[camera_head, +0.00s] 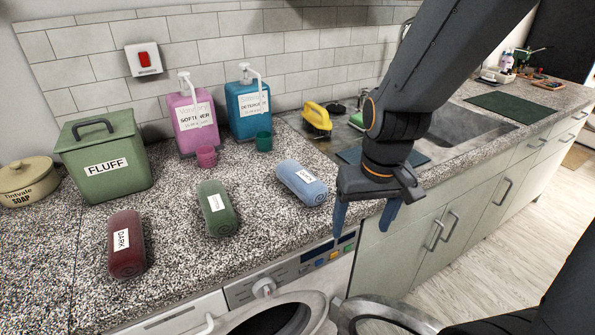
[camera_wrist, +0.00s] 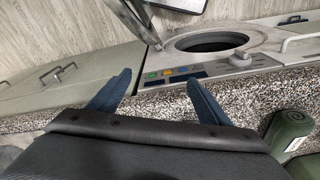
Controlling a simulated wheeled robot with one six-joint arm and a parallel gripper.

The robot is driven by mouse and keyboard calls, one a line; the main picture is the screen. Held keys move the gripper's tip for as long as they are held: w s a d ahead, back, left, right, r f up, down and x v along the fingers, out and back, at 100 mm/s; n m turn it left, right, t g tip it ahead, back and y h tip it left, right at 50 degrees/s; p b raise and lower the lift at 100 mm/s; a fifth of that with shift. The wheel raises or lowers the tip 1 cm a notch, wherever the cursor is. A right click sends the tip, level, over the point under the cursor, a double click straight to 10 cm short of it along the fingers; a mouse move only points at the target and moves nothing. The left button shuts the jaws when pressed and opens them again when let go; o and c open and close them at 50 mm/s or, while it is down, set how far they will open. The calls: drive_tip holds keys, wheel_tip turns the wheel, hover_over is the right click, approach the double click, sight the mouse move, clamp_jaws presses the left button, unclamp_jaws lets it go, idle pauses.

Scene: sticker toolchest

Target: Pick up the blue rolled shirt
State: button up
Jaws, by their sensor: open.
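The blue rolled shirt (camera_head: 302,183) lies on the speckled counter in the head view, with a white label on its top. It lies near the counter's front edge, just left of my gripper. My gripper (camera_head: 362,226) is open and empty. Its fingers point down in front of the counter edge, apart from the blue shirt. In the wrist view my gripper (camera_wrist: 135,90) shows two spread blue fingers with nothing between them. I cannot make out the blue shirt in the wrist view.
A green roll (camera_head: 217,208) and a dark red roll (camera_head: 126,244) lie to the left. Behind stand a pink softener bottle (camera_head: 194,125), a blue detergent bottle (camera_head: 248,110) and a green FLUFF box (camera_head: 104,160). The washer's open round door (camera_head: 385,312) is below the counter.

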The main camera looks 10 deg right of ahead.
sight(304, 174)
drive_tip(key=w+a+r+n+p, duration=0.1)
drive_tip(key=w+a+r, duration=0.1)
drive_tip(key=w, duration=0.2)
drive_tip(key=w+a+r+n+t+y+p, duration=0.1)
drive_tip(key=w+a+r+n, duration=0.1)
drive_tip(key=w+a+r, duration=0.1)
drive_tip(key=w+a+r+n+t+p, duration=0.1)
drive_tip(key=w+a+r+n+p, duration=0.1)
drive_tip(key=w, duration=0.3)
drive_tip(key=shift+w+a+r+y, duration=0.2)
drive_tip(key=shift+a+r+y, duration=0.2)
drive_tip(key=shift+a+r, duration=0.1)
drive_tip(key=shift+w+a, duration=0.2)
drive_tip(key=shift+w, duration=0.05)
drive_tip(key=shift+w+a+f+t, duration=0.1)
drive_tip(key=shift+w+f+t, duration=0.05)
drive_tip(key=shift+f+t, duration=0.15)
drive_tip(key=shift+x, duration=3.5)
drive_tip(key=shift+a, duration=0.15)
drive_tip(key=c, duration=1.2)
drive_tip(key=shift+r, duration=0.1)
